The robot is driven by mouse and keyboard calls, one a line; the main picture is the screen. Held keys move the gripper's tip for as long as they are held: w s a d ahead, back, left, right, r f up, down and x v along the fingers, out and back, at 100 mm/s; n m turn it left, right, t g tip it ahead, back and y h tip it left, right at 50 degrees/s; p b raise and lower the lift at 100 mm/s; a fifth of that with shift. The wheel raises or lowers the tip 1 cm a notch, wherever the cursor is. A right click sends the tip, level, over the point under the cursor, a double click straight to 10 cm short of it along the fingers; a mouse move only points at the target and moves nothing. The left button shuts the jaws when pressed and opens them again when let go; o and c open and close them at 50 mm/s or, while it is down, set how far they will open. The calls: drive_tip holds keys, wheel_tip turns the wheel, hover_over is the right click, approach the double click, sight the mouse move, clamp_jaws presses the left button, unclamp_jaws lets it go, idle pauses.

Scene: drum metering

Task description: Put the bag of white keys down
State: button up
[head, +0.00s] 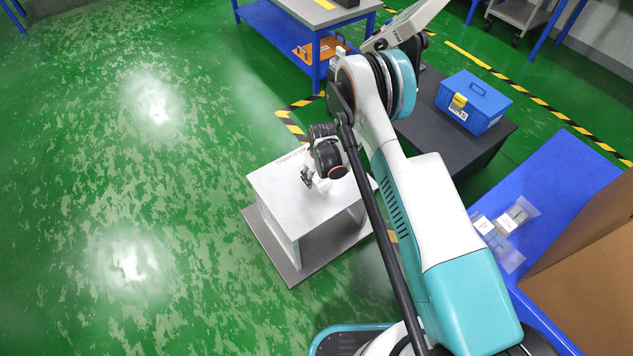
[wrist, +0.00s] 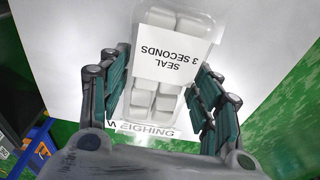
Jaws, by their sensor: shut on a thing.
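The bag of white keys (wrist: 150,100) is clear, with white blocks inside and a white label reading "SEAL 3 SECONDS". In the wrist view it lies between the two green-padded fingers of my gripper (wrist: 160,88), which is shut on it. In the head view my gripper (head: 308,179) is over the white top of the weighing stand (head: 276,186), and the bag shows only as a small pale patch (head: 322,185). The wrist view shows the white top (wrist: 70,30) behind the bag, with the word "WEIGHING" near its edge. I cannot tell whether the bag touches the top.
A blue bench (head: 560,180) at right holds clear bags (head: 500,225) beside a brown carton (head: 590,280). A blue toolbox (head: 473,103) stands on a dark table (head: 425,125). A blue-framed workbench (head: 315,20) is behind. Green floor at left is open.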

sight(316, 181)
drive_tip(key=shift+f+b, duration=0.4)
drive_tip(key=shift+f, duration=1.15)
drive_tip(key=shift+f, duration=0.15)
drive_tip(key=o, duration=1.3)
drive_tip(key=r+p, duration=0.1)
drive_tip(key=r, duration=0.3)
drive_tip(key=r+p, duration=0.1)
drive_tip(key=r, duration=0.3)
drive_tip(key=s+d+r+p, duration=0.1)
drive_tip(key=r+p, duration=0.1)
drive_tip(key=r, duration=0.2)
drive_tip(key=shift+s+r, duration=0.1)
drive_tip(key=shift+r, duration=0.1)
